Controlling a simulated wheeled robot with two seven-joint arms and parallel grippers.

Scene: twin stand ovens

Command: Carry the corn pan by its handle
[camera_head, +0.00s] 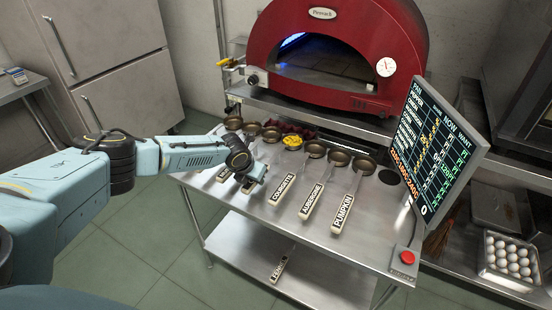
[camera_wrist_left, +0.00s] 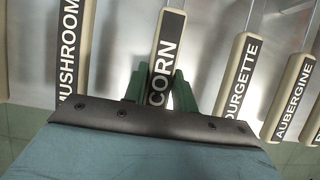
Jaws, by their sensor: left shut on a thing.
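The corn pan (camera_head: 292,143) holds yellow contents and stands in a row of pans on the steel table. Its cream handle with a black CORN label (camera_wrist_left: 167,48) points toward me. My left gripper (camera_head: 253,183) is at the handle, low over the table. In the left wrist view its green fingers (camera_wrist_left: 160,92) are shut on the handle, one on each side. The arm hides most of the handle in the head view. I cannot tell whether the pan is lifted. My right gripper is not in view.
The mushroom handle (camera_wrist_left: 70,50) and courgette handle (camera_wrist_left: 238,75) flank the corn handle closely. Aubergine (camera_head: 312,200) and pumpkin (camera_head: 342,214) handles lie further right. A red oven (camera_head: 290,75) stands behind the table. A screen (camera_head: 435,150) and red button (camera_head: 407,257) are at the right.

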